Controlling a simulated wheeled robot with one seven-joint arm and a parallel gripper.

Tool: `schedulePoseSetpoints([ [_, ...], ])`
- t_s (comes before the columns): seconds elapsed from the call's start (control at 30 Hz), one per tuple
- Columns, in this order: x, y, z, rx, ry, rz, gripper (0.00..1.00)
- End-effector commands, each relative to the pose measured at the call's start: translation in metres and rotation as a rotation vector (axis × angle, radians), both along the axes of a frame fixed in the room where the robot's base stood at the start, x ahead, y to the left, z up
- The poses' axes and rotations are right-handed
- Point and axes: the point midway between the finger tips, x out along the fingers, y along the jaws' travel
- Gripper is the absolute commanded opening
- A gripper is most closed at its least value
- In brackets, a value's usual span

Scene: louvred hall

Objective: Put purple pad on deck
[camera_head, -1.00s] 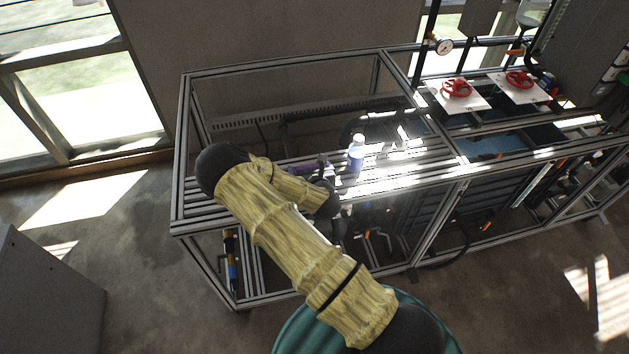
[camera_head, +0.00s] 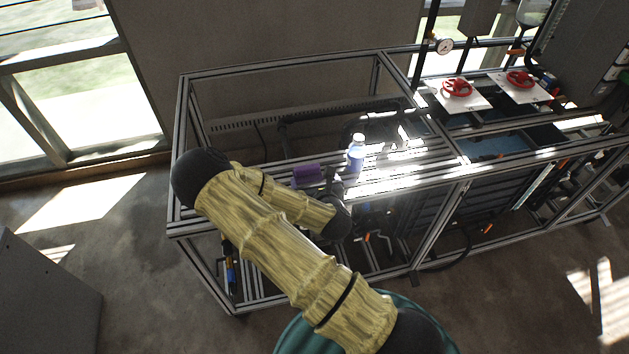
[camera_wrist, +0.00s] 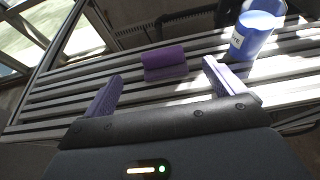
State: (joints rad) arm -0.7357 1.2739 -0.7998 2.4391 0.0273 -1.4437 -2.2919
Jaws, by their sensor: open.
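The purple pad (camera_head: 306,174) rests on the slatted metal deck (camera_head: 401,175) of the frame, left of a blue bottle. In the wrist view the pad (camera_wrist: 165,63) looks like a small block with a raised back part, lying on the slats (camera_wrist: 60,98). My gripper (camera_wrist: 158,82) is open, with its two purple-lined fingers apart and nothing between them. The pad is ahead of the fingertips, roughly centred between them and apart from them. In the head view my arm hides most of the gripper.
The blue bottle (camera_head: 356,153) with a white cap stands upright close to the right of the pad; it also shows in the wrist view (camera_wrist: 252,36), beyond the right finger. Metal frame bars surround the deck. Two red valve wheels (camera_head: 457,88) sit on white plates further right.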

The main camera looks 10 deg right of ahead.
Motion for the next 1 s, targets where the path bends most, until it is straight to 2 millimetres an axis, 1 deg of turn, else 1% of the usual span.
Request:
schedulePoseSetpoints([
  [0.23,0.0,-0.001,0.0,0.013,0.003,-0.012,0.94],
  [0.37,-0.001,-0.01,0.001,0.122,0.029,-0.109,0.94],
  [0.47,-0.006,-0.021,0.002,0.302,0.069,-0.265,0.94],
  [0.63,-0.022,-0.037,0.005,0.699,0.144,-0.613,0.94],
  [0.77,-0.038,-0.039,0.013,0.989,0.188,-0.872,0.94],
  [0.87,-0.051,-0.037,0.023,1.195,0.214,-1.068,0.94],
  [1.0,-0.073,-0.031,0.043,1.455,0.238,-1.337,0.94],
])
